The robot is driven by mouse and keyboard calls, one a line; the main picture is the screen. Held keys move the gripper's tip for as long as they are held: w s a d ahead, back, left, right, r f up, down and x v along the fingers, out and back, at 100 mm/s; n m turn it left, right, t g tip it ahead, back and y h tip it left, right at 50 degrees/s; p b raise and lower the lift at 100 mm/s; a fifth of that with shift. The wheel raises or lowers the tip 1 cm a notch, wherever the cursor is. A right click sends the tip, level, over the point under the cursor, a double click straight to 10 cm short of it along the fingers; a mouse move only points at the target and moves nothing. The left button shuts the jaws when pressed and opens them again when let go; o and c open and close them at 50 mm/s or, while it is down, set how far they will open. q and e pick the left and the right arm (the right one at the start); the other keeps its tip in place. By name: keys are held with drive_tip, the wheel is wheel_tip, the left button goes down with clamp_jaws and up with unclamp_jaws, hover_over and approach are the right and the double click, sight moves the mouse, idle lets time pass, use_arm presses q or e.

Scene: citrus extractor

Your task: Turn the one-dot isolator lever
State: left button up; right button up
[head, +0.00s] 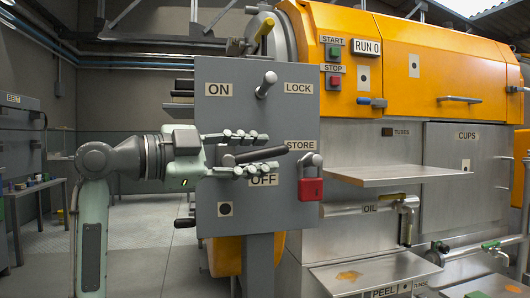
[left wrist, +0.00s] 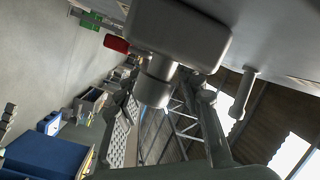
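The one-dot plate (head: 225,209) is at the lower left of a grey panel (head: 215,120) marked ON, LOCK, STORE and OFF. My left gripper (head: 271,152) is in front of the panel. Its fingers are spread, one above and one below the handle; whether they touch it cannot be told. In the left wrist view, a large dark grey part (left wrist: 180,28), apparently the lever, is between and beyond the open fingers. My right gripper is not in view.
A metal peg (head: 267,84) sticks out of the panel between ON and LOCK. A red padlock (head: 310,188) hangs at STORE, close right of the handle's end. A steel shelf (head: 400,174) juts out at right. Floor left of the panel is clear.

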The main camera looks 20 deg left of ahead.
use_arm(q)
drive_tip(key=shift+x, duration=0.85)
clamp_jaws()
